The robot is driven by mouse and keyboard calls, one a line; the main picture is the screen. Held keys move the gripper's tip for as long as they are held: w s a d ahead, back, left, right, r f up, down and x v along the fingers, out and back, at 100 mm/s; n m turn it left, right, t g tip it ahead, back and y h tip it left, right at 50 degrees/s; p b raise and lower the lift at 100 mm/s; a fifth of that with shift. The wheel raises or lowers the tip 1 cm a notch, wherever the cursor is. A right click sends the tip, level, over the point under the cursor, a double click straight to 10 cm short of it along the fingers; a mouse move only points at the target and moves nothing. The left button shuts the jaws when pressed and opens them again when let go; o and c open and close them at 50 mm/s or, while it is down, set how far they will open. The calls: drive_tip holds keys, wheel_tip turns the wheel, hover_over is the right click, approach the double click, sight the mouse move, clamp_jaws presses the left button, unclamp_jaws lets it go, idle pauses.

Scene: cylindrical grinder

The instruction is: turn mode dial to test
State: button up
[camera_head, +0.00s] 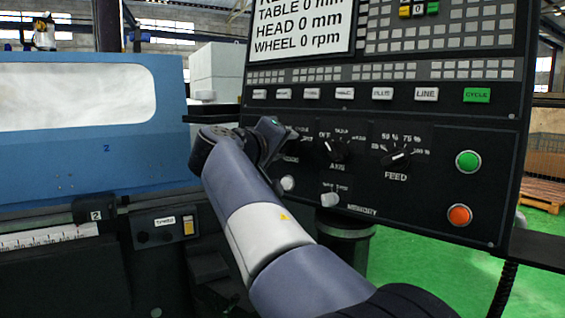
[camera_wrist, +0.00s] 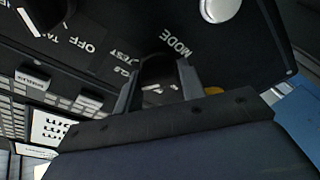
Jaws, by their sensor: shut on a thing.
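The black mode dial (camera_wrist: 157,70) shows in the wrist view beside the white word MODE, between the two fingers of my gripper (camera_wrist: 158,84). The gripper is shut on the dial. Lettering that seems to include TEST is printed just left of the dial, partly covered. The dial's pointer is hidden, so I cannot tell its setting. In the head view my gripper (camera_head: 273,136) is at the left side of the black control panel (camera_head: 440,205), and my arm covers the dial and most of its label.
The axis dial (camera_head: 334,148) and feed dial (camera_head: 396,158) are right of my gripper. Green (camera_head: 468,161) and orange (camera_head: 460,215) buttons are at the panel's right. A blue machine cover (camera_head: 95,150) stands at left.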

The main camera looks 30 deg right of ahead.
drive_tip(key=m+b, duration=0.2)
drive_tip(key=shift+f+m+h, duration=0.3)
drive_tip(key=shift+m, duration=0.1)
drive_tip(key=shift+r+m+b, duration=0.15)
drive_tip(key=shift+m+b, duration=0.85)
drive_tip(key=shift+m, duration=0.4)
drive_tip(key=shift+r+m+g+h, duration=0.1)
drive_tip(key=shift+m+g+h, duration=0.2)
drive_tip(key=shift+g, duration=0.1)
drive_tip(key=o, duration=1)
drive_tip(key=shift+a, duration=0.1)
drive_tip(key=p+v, duration=0.1)
drive_tip(key=v, duration=0.9)
drive_tip(key=shift+s+a, duration=0.2)
drive_tip(key=shift+s, duration=0.05)
drive_tip(key=b+x, duration=0.1)
drive_tip(key=x, duration=1)
drive_tip(key=shift+a+r, duration=0.1)
